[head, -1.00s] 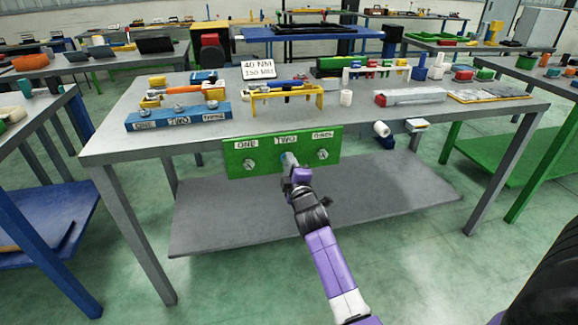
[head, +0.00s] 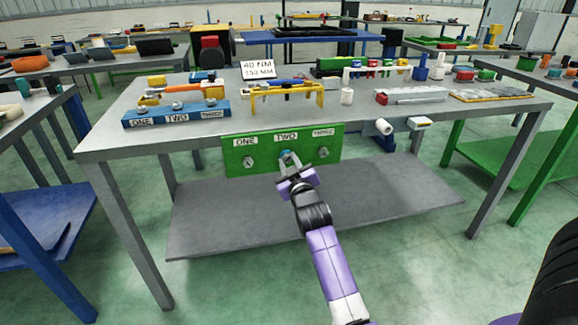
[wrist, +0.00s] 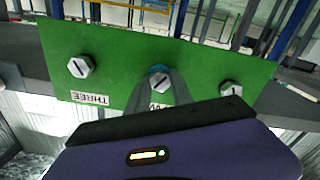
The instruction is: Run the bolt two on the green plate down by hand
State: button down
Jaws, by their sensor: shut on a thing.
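The green plate (head: 264,163) hangs upright at the table's front edge, with labels ONE, TWO and THREE. Bolt two (wrist: 158,82) is the middle bolt, a silver slotted head with blue behind it in the wrist view. My gripper (head: 286,166) reaches up to bolt two from the front. Its fingers are shut on bolt two; in the wrist view (wrist: 163,88) they run up to its head and partly hide the label TWO. Bolt one (head: 248,162) and bolt three (head: 323,153) sit in the plate on either side, clear of my fingers.
The grey table (head: 345,113) holds a blue block (head: 176,115) with several bolts, a yellow stand (head: 288,90) and a sign reading 40 NM (head: 258,70). A grey lower shelf (head: 380,190) lies below the plate.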

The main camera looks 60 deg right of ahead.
jog(key=m, duration=0.2)
jog(key=m+b, duration=0.2)
jog(key=m, duration=0.1)
jog(key=shift+f+m, duration=0.25)
jog(key=shift+m, duration=0.05)
jog(key=m+b, duration=0.2)
jog(key=m, duration=0.3)
jog(key=shift+a, duration=0.1)
jog(key=m+b, duration=0.2)
jog(key=m, duration=0.4)
jog(key=shift+r+m, duration=0.1)
jog(key=shift+m, duration=0.3)
jog(key=m+b, duration=0.1)
jog(key=m, duration=0.4)
jog(key=shift+b, duration=0.35)
jog(key=c, duration=1.1)
grip_release()
jog(key=shift+r, duration=0.15)
